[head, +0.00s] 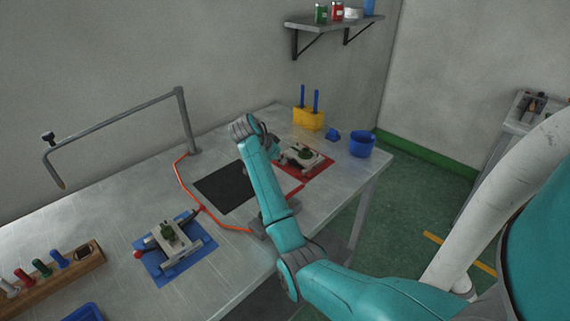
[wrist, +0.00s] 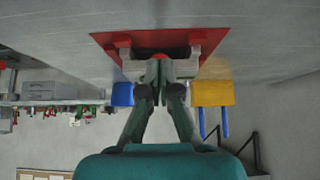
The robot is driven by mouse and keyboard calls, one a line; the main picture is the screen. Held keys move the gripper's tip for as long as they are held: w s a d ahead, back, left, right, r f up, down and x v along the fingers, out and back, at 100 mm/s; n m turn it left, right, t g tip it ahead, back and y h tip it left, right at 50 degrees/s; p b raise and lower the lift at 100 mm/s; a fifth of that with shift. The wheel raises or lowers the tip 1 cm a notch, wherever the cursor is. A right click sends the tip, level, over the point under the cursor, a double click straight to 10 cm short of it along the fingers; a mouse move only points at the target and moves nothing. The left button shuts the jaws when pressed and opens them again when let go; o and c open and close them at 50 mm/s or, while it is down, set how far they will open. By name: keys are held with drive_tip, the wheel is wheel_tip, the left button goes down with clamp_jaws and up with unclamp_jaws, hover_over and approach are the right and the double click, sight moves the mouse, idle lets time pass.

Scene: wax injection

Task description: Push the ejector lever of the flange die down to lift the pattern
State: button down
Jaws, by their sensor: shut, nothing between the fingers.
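A grey metal die (head: 301,157) with a dark green pattern on top sits on the red mat (head: 322,170) at the right of the bench. In the wrist view the die (wrist: 187,68) is partly hidden behind my gripper (wrist: 160,72). My gripper is shut and empty, its fingertips low in front of the die; I cannot tell whether they touch it. A second die (head: 170,243) with a green pattern sits on the blue mat (head: 155,265), with a red-knobbed lever (head: 138,254) at its left.
A yellow holder (head: 308,119) with blue-handled tools and a blue cup (head: 362,144) stand behind the red mat. A black pad (head: 222,188), orange hose (head: 183,185) and grey bent pipe stand (head: 187,120) lie left of my arm. A wooden tool rack (head: 60,272) is at far left.

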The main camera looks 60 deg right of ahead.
drive_tip(key=shift+f, duration=0.1)
idle(0.3)
drive_tip(key=shift+f, duration=1.2)
drive_tip(key=shift+w+a+r, duration=0.15)
drive_tip(key=shift+a+r, duration=0.15)
drive_tip(key=shift+a, duration=0.4)
drive_tip(key=shift+w+a+r, duration=0.15)
drive_tip(key=shift+a+r, duration=0.1)
drive_tip(key=shift+a, duration=0.45)
drive_tip(key=shift+a+r, duration=0.1)
drive_tip(key=v, duration=0.7)
drive_tip(key=shift+a, duration=0.15)
